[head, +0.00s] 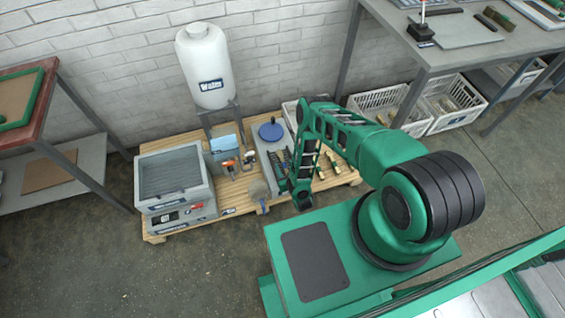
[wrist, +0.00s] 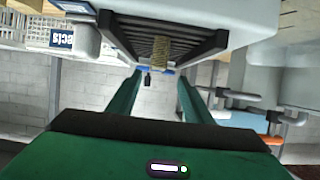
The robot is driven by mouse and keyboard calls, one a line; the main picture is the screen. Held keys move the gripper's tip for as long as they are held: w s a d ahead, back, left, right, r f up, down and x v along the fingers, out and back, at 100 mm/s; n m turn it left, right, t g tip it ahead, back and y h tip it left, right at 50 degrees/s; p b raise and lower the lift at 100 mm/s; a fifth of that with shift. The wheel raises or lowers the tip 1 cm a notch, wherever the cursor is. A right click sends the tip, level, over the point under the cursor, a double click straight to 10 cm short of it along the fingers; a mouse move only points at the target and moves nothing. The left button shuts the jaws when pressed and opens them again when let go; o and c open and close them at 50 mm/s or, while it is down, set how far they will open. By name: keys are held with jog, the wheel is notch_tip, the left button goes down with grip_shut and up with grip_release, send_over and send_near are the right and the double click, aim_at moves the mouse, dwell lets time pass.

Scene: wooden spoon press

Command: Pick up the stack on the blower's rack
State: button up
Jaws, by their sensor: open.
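In the wrist view, the stack (wrist: 174,54) is a small tan, ridged bundle. It lies along the dark slatted rack (wrist: 214,43) of the pale blower (wrist: 245,14). My gripper (wrist: 158,73) is open, its two green fingers reaching toward the rack. Nothing is held between the fingers, and whether a fingertip touches the stack or rack cannot be told. In the head view my arm reaches down over the pallet, and the stack cannot be made out there.
The wooden pallet (head: 154,238) carries a grey box machine (head: 172,171), a white water tank (head: 207,65) on a stand and a blue round part (head: 271,131). Crates (head: 378,101) stand under the right table (head: 440,58). The floor in front of the pallet is clear.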

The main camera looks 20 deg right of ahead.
aim_at(283, 162)
jog(key=shift+d+f+x, duration=0.15)
jog(key=shift+f+x, duration=0.05)
jog(key=shift+x, duration=1.65)
jog(key=shift+d+f+x, duration=0.1)
jog(key=shift+f+x, duration=0.05)
jog(key=shift+x, duration=1.7)
jog(key=shift+s, duration=0.15)
jog(key=shift+c, duration=0.3)
grip_shut()
